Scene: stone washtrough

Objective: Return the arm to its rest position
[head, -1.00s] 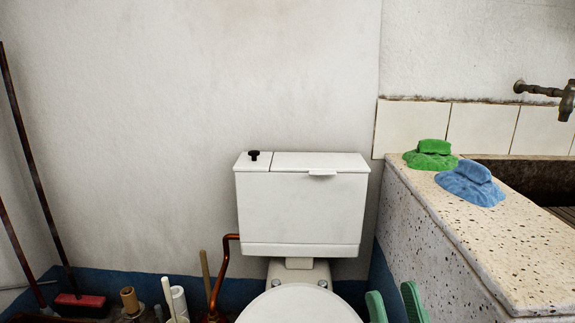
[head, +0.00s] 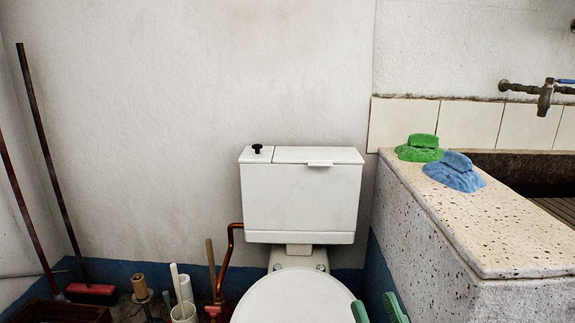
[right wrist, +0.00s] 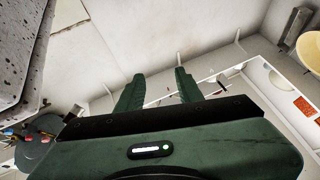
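My right gripper (head: 377,310) shows at the bottom edge of the head view. Only the tips of its two dark green fingers are visible, in front of the toilet bowl's right side and left of the speckled stone trough. In the right wrist view the right gripper (right wrist: 158,86) has its two fingers apart with nothing between them. The rest of the right arm is hidden below the head view. My left gripper is not in view.
The stone trough (head: 500,235) stands at the right, with a green cloth (head: 420,148) and a blue cloth (head: 455,172) on its ledge. A white toilet (head: 302,195) is ahead. Brooms (head: 92,291) and cleaning tools stand at the lower left.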

